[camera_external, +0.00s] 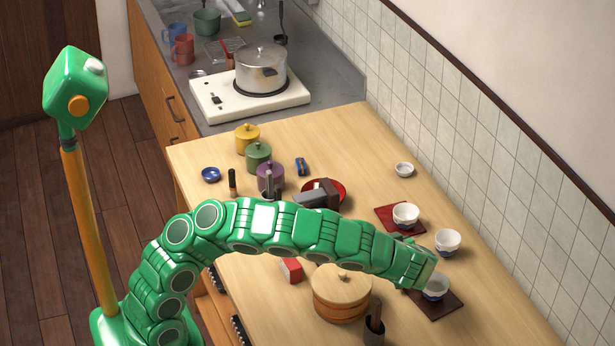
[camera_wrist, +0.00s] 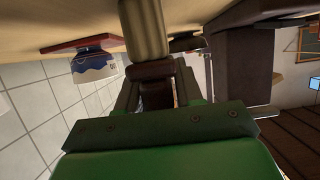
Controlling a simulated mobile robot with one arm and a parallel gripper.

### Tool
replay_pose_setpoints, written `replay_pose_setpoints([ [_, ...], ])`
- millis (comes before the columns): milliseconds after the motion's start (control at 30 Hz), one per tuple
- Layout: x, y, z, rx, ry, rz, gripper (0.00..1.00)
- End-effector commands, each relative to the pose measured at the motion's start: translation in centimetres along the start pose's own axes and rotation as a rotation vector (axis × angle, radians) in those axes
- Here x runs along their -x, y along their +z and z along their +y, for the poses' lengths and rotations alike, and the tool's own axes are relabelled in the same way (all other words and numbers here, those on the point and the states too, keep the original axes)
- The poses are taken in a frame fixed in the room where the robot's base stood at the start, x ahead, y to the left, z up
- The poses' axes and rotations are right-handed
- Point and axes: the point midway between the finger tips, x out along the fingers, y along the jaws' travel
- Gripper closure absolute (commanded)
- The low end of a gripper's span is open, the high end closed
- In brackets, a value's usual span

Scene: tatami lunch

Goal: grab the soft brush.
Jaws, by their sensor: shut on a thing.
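In the wrist view my gripper (camera_wrist: 155,88) is shut on a thick, tan, rounded piece with a dark brown band, which looks like the soft brush (camera_wrist: 146,28). The band lies at the jaws. The tan part reaches out past them toward the wooden table, which shows at the top of this view. Whether it touches the table I cannot tell. In the external view my arm stretches right over the table, ending near the bowls. There the gripper and the brush are mostly hidden by the arm.
White and blue bowls (camera_external: 448,240) stand near the tiled wall, some on dark red mats. A round wooden tub (camera_external: 341,300) and a dark cup (camera_external: 374,328) are below my arm's end. A pot (camera_external: 261,70) stands on the stove. The table's far right is mostly clear.

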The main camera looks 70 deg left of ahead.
Motion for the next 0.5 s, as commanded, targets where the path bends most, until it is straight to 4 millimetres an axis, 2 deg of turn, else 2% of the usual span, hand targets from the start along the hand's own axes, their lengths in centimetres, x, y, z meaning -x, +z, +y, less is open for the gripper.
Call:
replay_pose_setpoints([
  [233,0.4,-0.9,0.0,0.001,0.000,0.000,0.95],
  [400,1.3,-3.1,0.0,0.002,0.000,0.001,0.95],
  [500,1.7,-3.8,-0.8,0.002,0.000,0.002,0.95],
])
